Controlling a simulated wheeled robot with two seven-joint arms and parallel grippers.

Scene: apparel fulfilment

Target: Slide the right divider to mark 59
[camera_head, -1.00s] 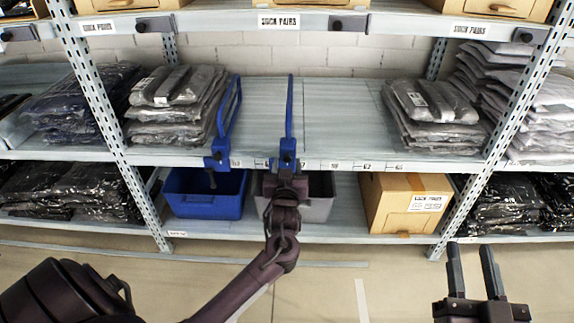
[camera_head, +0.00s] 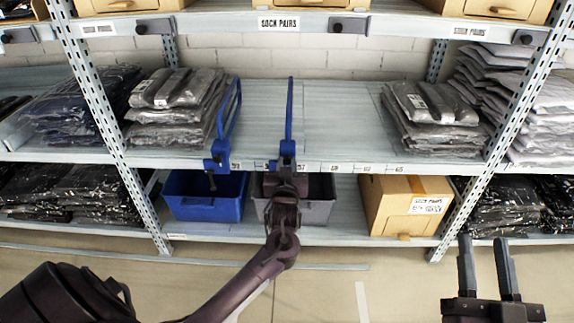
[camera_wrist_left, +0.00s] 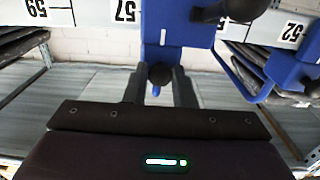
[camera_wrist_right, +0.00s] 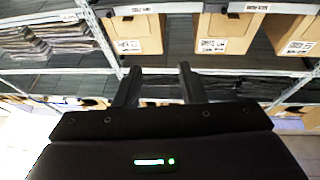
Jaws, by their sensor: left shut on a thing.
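The right divider (camera_head: 289,112) is a blue upright plate on the middle shelf, with a blue clamp (camera_wrist_left: 162,42) on the shelf's front edge. A white line on the clamp sits beside the 57 label (camera_wrist_left: 124,10), on the side toward the lower numbers. My left gripper (camera_head: 287,185) is shut on the dark knob (camera_wrist_left: 160,75) below the clamp; it shows in the left wrist view (camera_wrist_left: 160,88). The 59 label (camera_wrist_left: 36,8) is further left in that view, right of the divider in the head view. My right gripper (camera_head: 485,242) is open and empty, low at right.
The left divider (camera_head: 229,112) stands left, against a stack of grey packages (camera_head: 170,115). The shelf (camera_head: 342,115) right of the right divider is bare up to another grey stack (camera_head: 435,115). Below are a blue bin (camera_head: 207,208), a grey bin and a cardboard box (camera_head: 390,205).

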